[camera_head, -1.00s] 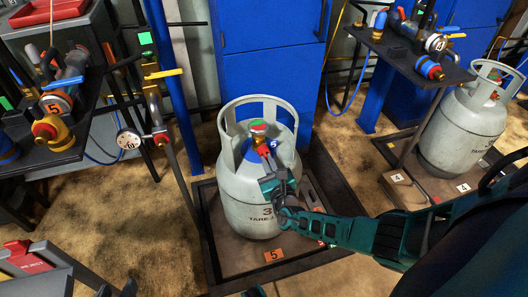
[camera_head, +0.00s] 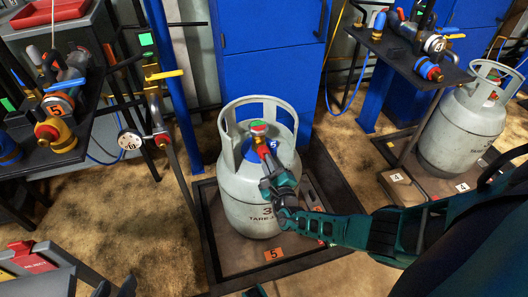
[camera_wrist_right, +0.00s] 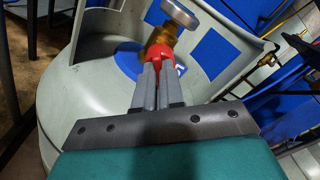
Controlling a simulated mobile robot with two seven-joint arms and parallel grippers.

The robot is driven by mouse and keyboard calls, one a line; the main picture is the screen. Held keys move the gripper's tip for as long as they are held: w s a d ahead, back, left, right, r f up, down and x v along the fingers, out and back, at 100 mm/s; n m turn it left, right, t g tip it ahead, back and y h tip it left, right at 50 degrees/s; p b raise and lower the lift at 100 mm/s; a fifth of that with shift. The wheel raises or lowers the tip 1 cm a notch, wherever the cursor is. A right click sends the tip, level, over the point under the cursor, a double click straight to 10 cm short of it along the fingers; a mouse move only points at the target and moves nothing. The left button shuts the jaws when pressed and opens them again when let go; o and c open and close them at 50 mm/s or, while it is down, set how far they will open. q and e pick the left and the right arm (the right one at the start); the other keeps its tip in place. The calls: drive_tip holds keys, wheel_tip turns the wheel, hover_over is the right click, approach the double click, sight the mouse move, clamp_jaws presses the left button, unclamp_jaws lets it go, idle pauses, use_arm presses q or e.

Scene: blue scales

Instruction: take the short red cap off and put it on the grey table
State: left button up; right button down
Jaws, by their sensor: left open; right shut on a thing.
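A short red cap (camera_wrist_right: 160,54) sits on the side of the brass valve (camera_wrist_right: 159,36) on top of the grey gas cylinder (camera_head: 245,205). The valve's round handwheel (camera_wrist_right: 181,13) is above the cap. My right gripper (camera_wrist_right: 157,72) is shut on the red cap, with its two grey fingers against it. The head view shows the right gripper (camera_head: 267,163) reaching to the valve from the front. The fingers hide part of the cap. Only a small teal and dark part of my left gripper (camera_head: 256,291) shows at the bottom edge; its fingers are hardly visible.
The cylinder's collar (camera_head: 228,125) surrounds the valve. The cylinder stands on a scale platform (camera_head: 235,262). A dark shelf (camera_head: 80,140) with valve fittings is at left. A grey surface with a red tray (camera_head: 48,12) is at upper left. A second cylinder (camera_head: 465,130) stands at right.

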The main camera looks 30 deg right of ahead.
drive_tip(key=shift+n, duration=0.5)
drive_tip(key=n, duration=0.3)
drive_tip(key=shift+p, duration=0.3)
drive_tip(key=shift+s, duration=0.1)
drive_tip(key=shift+s+a, duration=0.1)
drive_tip(key=shift+s, duration=0.05)
drive_tip(key=shift+p+v, duration=0.7)
drive_tip(key=shift+v, duration=0.55)
